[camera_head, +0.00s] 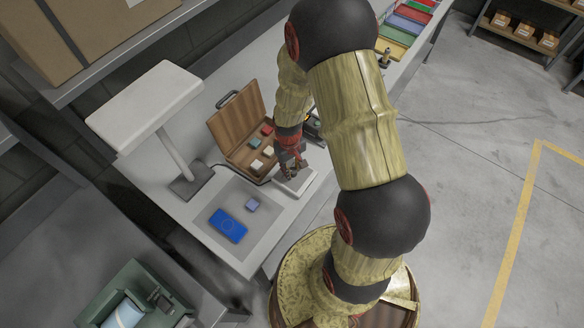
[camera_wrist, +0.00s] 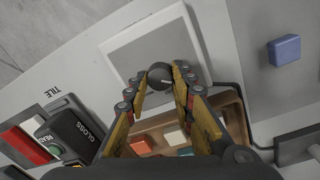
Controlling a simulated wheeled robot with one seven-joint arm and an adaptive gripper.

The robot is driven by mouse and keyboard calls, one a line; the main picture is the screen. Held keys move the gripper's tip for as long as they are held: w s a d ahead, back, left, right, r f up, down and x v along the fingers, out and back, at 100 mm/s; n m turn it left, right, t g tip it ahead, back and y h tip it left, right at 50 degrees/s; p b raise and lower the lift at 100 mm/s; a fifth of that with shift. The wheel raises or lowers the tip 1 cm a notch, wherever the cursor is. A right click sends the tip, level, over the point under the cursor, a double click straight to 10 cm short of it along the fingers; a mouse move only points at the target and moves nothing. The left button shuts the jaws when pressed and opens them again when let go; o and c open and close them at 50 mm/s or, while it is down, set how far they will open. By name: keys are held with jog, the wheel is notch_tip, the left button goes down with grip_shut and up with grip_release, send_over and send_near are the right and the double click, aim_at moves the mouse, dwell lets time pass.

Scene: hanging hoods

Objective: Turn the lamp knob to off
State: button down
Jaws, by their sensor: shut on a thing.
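A dark round knob (camera_wrist: 160,76) with a light pointer mark stands at the edge of a white square panel (camera_wrist: 144,40) in the wrist view. My gripper (camera_wrist: 160,80) has its two fingertips on either side of the knob and is shut on it. In the head view my gripper (camera_head: 291,170) reaches down to the pale panel (camera_head: 299,183) on the bench, and the knob is hidden there. A lamp with a wide white hood (camera_head: 145,100) on a slanted grey post (camera_head: 174,150) stands to the left. I cannot tell whether the lamp is lit.
An open wooden case (camera_head: 238,135) with small coloured tiles lies behind my gripper. A black device marked GLOSS (camera_wrist: 75,132) sits close to the panel. Coloured trays (camera_head: 405,25) stand at the back.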

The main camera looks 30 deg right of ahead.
jog(key=c, duration=1.5)
grip_release()
notch_tip(320, 180, up, 12)
jog(key=shift+a, duration=0.35)
